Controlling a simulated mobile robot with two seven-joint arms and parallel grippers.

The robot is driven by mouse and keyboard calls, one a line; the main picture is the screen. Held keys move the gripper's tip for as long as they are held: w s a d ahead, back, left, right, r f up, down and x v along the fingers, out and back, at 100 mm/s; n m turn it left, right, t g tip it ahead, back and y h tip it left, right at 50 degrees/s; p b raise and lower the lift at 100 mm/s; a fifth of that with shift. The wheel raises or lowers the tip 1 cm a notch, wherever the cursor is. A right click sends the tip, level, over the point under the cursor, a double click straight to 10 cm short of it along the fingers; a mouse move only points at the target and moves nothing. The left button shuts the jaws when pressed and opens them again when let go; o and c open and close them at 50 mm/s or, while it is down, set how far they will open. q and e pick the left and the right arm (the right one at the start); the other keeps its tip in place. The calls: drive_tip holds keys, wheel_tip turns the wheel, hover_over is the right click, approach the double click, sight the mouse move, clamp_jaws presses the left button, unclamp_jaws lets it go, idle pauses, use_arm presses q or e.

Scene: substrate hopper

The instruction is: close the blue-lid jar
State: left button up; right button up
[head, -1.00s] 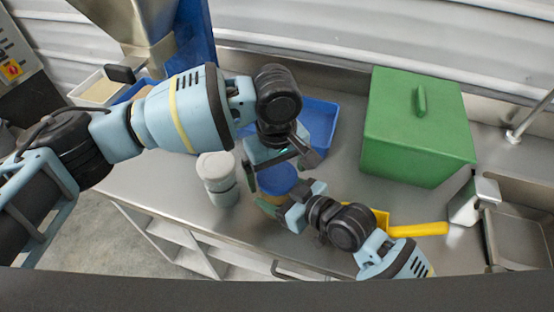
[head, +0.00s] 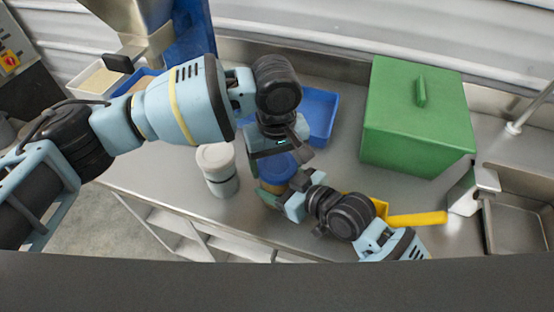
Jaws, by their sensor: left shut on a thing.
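The blue-lid jar shows just right of the middle of the head view, with its blue lid (head: 279,169) on top and a tan body partly hidden below it. My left gripper (head: 277,157) reaches down from above and is shut on the blue lid, covering its far part. My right gripper (head: 280,192) comes in from the lower right, low at the near side of the jar. Its fingers are against or beside the jar body. I cannot tell whether they are shut on it.
A white-lidded jar (head: 217,170) stands close on the left. A blue tray (head: 321,113) lies behind, and a green lidded box (head: 416,120) stands at the right. A yellow-handled scoop (head: 417,219) lies beside my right arm. A sink (head: 521,211) is at far right.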

use_arm(q)
drive_tip(key=shift+m, duration=0.7)
use_arm(e)
drive_tip(key=shift+f, duration=0.15)
use_arm(q)
drive_tip(key=o, duration=1.1)
drive_tip(key=shift+r, duration=2.2)
